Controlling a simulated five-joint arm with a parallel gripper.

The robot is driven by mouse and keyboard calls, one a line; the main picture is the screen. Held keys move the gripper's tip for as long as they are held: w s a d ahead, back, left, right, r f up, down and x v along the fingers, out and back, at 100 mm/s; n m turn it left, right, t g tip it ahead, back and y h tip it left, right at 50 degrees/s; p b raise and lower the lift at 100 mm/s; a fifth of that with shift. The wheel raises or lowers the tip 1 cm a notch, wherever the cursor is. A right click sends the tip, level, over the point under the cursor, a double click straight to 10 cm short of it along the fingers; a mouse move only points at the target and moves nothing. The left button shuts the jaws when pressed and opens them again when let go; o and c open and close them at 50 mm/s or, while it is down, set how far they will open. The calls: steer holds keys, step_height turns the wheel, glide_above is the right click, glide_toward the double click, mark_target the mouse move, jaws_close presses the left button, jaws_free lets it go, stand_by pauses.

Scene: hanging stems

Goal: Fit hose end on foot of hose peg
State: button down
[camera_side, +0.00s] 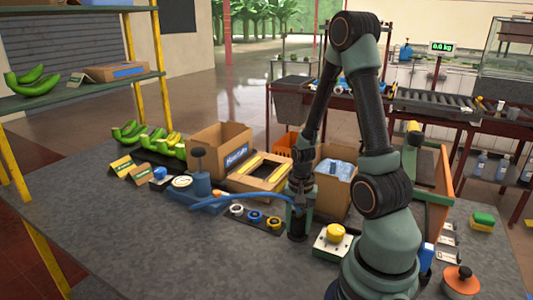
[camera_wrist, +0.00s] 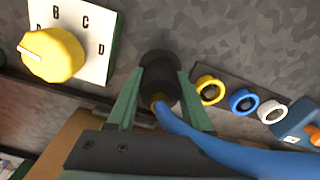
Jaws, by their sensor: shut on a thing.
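My gripper (camera_wrist: 160,82) is shut on the hose end. A dark upright cylinder (camera_wrist: 158,62), which looks like the hose peg, stands right beyond the collar. I cannot tell whether the two touch or are joined. In the side view the hose (camera_side: 252,196) arches from the blue device to my gripper (camera_side: 297,209), which is low over the dark cylinder (camera_side: 298,231). The hose end is hidden there.
A yellow knob (camera_side: 335,231) on a white lettered plate stands close to the right. Yellow, blue and white rings (camera_side: 255,217) sit on a dark strip to the left, beside a blue gauge device (camera_side: 195,188). Cardboard boxes (camera_side: 221,148) stand behind. The front left table is clear.

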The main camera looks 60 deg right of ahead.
jaws_free()
stand_by(0.3)
steer(key=shift+r, duration=1.5)
stand_by(0.5)
steer(key=shift+r, duration=3)
